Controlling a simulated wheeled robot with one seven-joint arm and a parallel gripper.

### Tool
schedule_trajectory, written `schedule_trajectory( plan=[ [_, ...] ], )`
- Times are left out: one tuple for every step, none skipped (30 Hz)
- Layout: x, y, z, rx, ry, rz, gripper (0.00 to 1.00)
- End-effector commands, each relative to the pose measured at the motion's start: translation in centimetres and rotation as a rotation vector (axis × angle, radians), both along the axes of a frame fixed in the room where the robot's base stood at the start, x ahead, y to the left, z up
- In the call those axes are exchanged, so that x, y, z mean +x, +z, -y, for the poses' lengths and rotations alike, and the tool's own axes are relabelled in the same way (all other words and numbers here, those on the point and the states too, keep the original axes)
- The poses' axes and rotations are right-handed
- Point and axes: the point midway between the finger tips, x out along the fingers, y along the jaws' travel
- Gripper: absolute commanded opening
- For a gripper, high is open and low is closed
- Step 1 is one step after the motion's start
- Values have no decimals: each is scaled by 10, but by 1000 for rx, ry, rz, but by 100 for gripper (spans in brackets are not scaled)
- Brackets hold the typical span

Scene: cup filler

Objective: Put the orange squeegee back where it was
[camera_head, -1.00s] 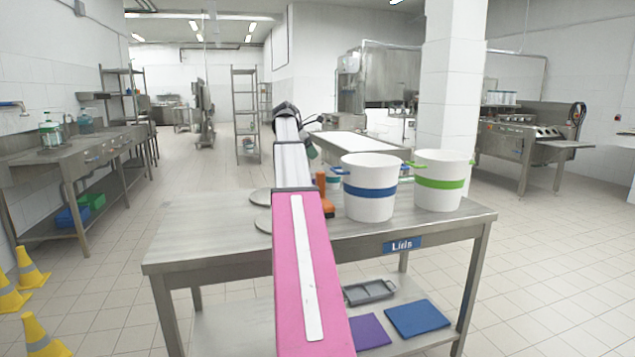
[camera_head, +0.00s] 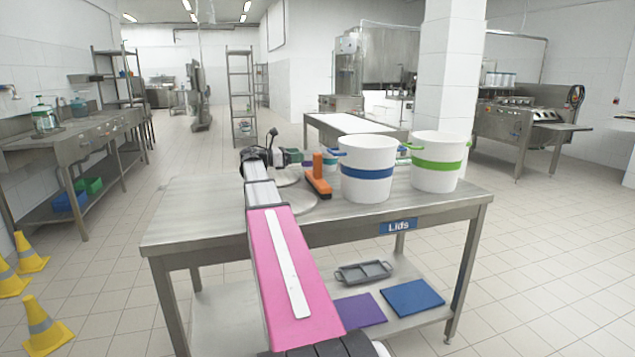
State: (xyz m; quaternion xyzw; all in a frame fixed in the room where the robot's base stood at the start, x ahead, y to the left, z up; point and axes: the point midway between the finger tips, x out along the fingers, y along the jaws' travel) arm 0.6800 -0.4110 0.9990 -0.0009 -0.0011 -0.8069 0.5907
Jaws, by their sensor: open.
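The orange squeegee (camera_head: 319,182) lies on the steel table (camera_head: 210,215), with an orange block standing up at its far end. It is just left of the white bucket with a blue band (camera_head: 367,178). My pink and white arm reaches over the table from the front. My gripper (camera_head: 293,156) is at its far end, left of and a little beyond the squeegee. It looks small and dark, is open, and appears apart from the squeegee. Its fingertips are hard to make out.
A white bucket with a green band (camera_head: 437,168) stands at the table's right. Round grey lids (camera_head: 292,200) lie left of the squeegee, partly behind my arm. The lower shelf holds a grey tray (camera_head: 363,272), a purple board (camera_head: 360,311) and a blue board (camera_head: 412,298). The table's left is clear.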

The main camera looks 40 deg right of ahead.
Motion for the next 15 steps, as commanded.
schedule_trajectory(
  plan=[
    [-3, 0, 8, 1, -2, 0, 66],
    [-4, 0, 13, 1, -2, 0, 66],
    [-6, 0, 19, 1, -2, 0, 66],
    [-7, 0, 23, 1, -2, 0, 66],
    [-8, 0, 26, 1, -2, -1, 66],
    [-10, 0, 30, 2, -1, 0, 66],
    [-10, 0, 32, 2, -1, 0, 66],
    [-11, 0, 33, 2, -1, 0, 66],
    [-11, 0, 35, 2, 0, 0, 66],
    [-12, 0, 37, 2, 0, 0, 66],
    [-12, -1, 38, 2, -1, 0, 66],
    [-13, -1, 41, 2, -1, 0, 66],
    [-14, -1, 44, 2, -1, 0, 66],
    [-15, -2, 47, 2, -2, 0, 66],
    [-17, -2, 52, 3, -2, 0, 66]
  ],
)
